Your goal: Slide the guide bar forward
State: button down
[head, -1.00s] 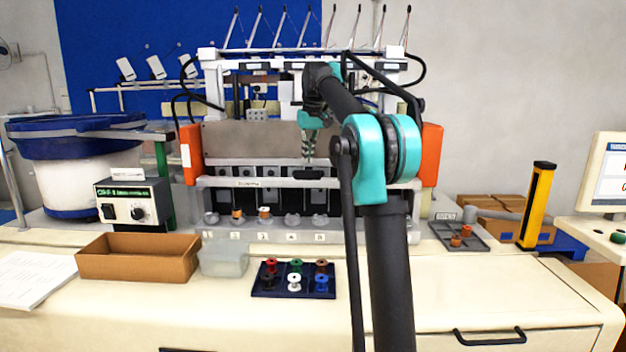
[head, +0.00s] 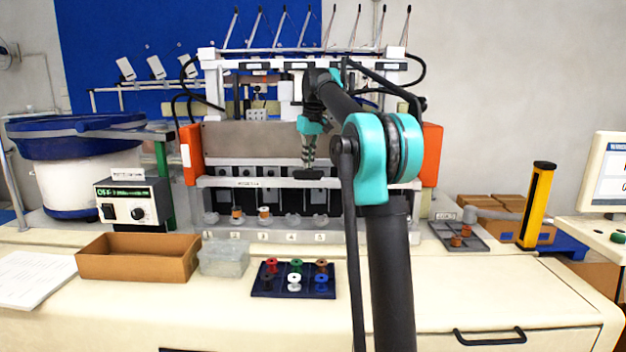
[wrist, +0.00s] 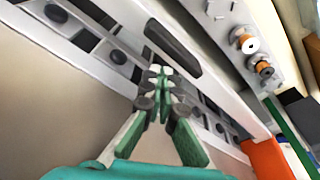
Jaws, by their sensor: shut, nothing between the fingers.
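The guide bar (head: 240,182) is a pale grey rail running across the front of the machine, with a dark oblong grip (head: 307,174) near its middle. In the wrist view the bar (wrist: 222,95) runs diagonally, and its dark grip (wrist: 172,46) lies just beyond my fingertips. My gripper (head: 308,165) points down just above and behind the grip in the head view. In the wrist view my gripper (wrist: 161,72) has its fingertips together with nothing between them. It is close to the bar; I cannot tell whether it touches.
Thread spools (head: 264,211) stand on posts below the bar. Orange end housings (head: 191,151) flank the machine. A spool tray (head: 260,292), a cardboard bin (head: 100,258) and a clear box (head: 222,270) sit on the front table. A yellow post (head: 537,206) stands at right.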

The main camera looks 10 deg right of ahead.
jog(key=shift+s+f, duration=0.1)
jog(key=shift+f, duration=1.75)
jog(key=s+a, duration=0.1)
jog(key=s, duration=0.7)
jog(key=shift+s+a, duration=0.15)
jog(key=shift+a, duration=0.15)
dwell(0.4)
send_near(308, 171)
jog(key=shift+s+a+f, duration=0.35)
jog(key=shift+s+a, duration=0.05)
jog(key=shift+s, duration=0.3)
jog(key=shift+s+a+f, duration=0.35)
jog(key=shift+s+a, duration=0.1)
jog(key=shift+s, duration=0.25)
